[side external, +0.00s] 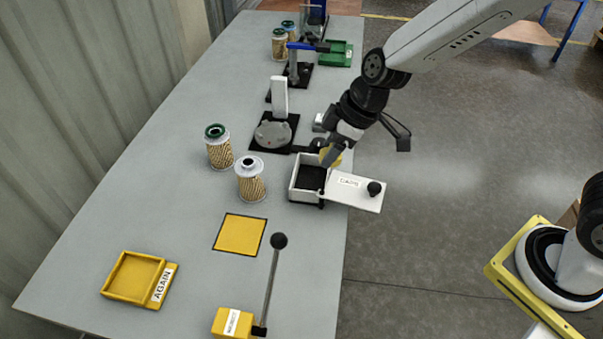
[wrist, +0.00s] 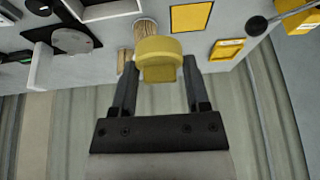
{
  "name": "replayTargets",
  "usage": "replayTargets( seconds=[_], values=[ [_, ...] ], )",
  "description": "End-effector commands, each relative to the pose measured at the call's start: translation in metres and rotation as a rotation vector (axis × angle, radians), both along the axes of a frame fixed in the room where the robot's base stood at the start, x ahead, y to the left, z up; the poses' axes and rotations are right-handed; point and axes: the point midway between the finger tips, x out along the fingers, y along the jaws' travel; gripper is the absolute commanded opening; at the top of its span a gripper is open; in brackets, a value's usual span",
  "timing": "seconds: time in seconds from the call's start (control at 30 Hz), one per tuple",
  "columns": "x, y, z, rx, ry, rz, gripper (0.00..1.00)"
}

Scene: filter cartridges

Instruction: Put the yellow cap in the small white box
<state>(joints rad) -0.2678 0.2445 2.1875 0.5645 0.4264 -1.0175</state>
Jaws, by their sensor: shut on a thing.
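The yellow cap (wrist: 158,50) is held between the two fingers of my gripper (wrist: 160,68), which is shut on it. In the side view my gripper (side external: 334,152) is over the back right part of the small white box (side external: 296,195), with the cap around the height of its rim or above; the exact gap cannot be told. The box is open with a dark inside. Its white lid (side external: 345,197), labelled CAPS and with a black knob, sticks out to the right past the table edge. In the wrist view a white wall of the box (wrist: 112,10) shows at the top.
Two filter cartridges, one green-topped (side external: 219,150) and one white-topped (side external: 251,183), stand left of the box. A grey round fixture with a white upright plate (side external: 280,97) is behind it. A yellow square (side external: 240,234), yellow AGAIN tray (side external: 133,277) and black-knobbed lever (side external: 271,280) are in front.

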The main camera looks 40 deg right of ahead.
Motion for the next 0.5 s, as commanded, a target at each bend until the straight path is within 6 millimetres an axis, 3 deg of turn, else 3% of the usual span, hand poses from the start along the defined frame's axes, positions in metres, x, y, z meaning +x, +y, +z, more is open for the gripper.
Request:
replayTargets(
  seconds=[0.2, 0.5],
  values=[
    [-0.020, -0.031, -0.023, -0.005, -0.002, -0.013, 0.00],
    [-0.038, -0.055, -0.039, -0.023, -0.006, -0.020, 0.00]
  ],
)
